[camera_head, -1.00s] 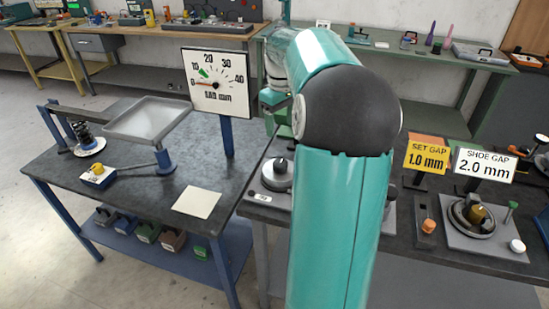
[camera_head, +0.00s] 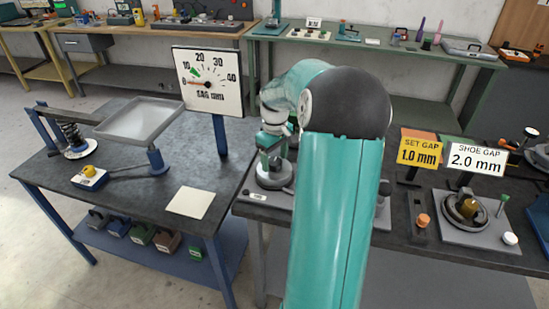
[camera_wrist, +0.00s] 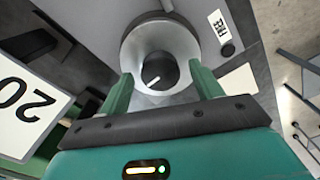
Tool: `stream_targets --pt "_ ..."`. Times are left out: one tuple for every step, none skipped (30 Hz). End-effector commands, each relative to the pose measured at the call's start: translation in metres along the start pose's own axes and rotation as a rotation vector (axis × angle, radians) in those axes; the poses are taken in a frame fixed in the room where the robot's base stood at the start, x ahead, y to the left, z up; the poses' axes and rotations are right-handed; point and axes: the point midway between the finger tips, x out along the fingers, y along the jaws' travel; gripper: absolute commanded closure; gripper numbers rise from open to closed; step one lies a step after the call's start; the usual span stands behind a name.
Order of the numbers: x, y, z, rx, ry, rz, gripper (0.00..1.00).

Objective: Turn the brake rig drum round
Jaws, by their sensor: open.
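A grey round disc with a dark knob (camera_wrist: 155,74) in its middle sits on a grey plate; the knob has a white line. In the head view the disc (camera_head: 271,183) is at the left end of the right bench, partly hidden by my gripper. My gripper (camera_head: 273,165) is at the disc. In the wrist view my gripper (camera_wrist: 160,75) is open, one finger on each side of the knob; I cannot tell whether they touch. Another round fixture (camera_head: 466,209), on a grey plate, stands at the right near the yellow SET GAP sign (camera_head: 419,151) and the white SHOE GAP sign (camera_head: 476,158).
A white sign (camera_wrist: 28,112) reading "20" is close at the left of the wrist view. A label (camera_wrist: 218,25) lies on the plate beside the disc. The left bench holds a dial gauge (camera_head: 208,80), a grey tray (camera_head: 140,119) and a paper sheet (camera_head: 190,202).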

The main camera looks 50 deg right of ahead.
Motion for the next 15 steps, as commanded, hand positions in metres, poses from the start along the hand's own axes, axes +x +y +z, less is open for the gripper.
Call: stream_targets --pt "0.0026 -0.0005 -0.0004 -0.001 0.0 -0.001 0.35" --pt "0.0034 -0.0007 -0.0009 -0.001 0.0 -0.001 0.35" --pt "0.0039 -0.0006 -0.0011 -0.001 0.001 0.0 0.35" --pt "0.0041 -0.0006 -0.0011 -0.001 0.001 0.0 0.35" --pt "0.0041 -0.0005 -0.0011 -0.001 0.001 0.0 0.35" --pt "0.004 -0.0005 -0.001 -0.001 0.001 0.0 0.35" --pt "0.0039 -0.0005 -0.0011 -0.001 0.001 0.0 0.35" --pt "0.0038 -0.0005 -0.0011 -0.001 0.001 0.0 0.35" --pt "0.0038 -0.0005 -0.001 -0.001 0.001 0.0 0.35" --pt "0.0038 -0.0004 -0.001 -0.001 0.0 0.0 0.41" --pt "0.0037 -0.0004 -0.001 -0.001 0.0 0.0 0.47" --pt "0.0037 -0.0004 -0.001 -0.001 0.0 0.0 0.55" --pt "0.0036 -0.0004 -0.001 -0.001 0.0 0.0 0.61" --pt "0.0036 -0.0004 -0.001 -0.001 0.0 0.0 0.67" --pt "0.0035 -0.0003 -0.0009 0.0 0.0 0.0 0.74"
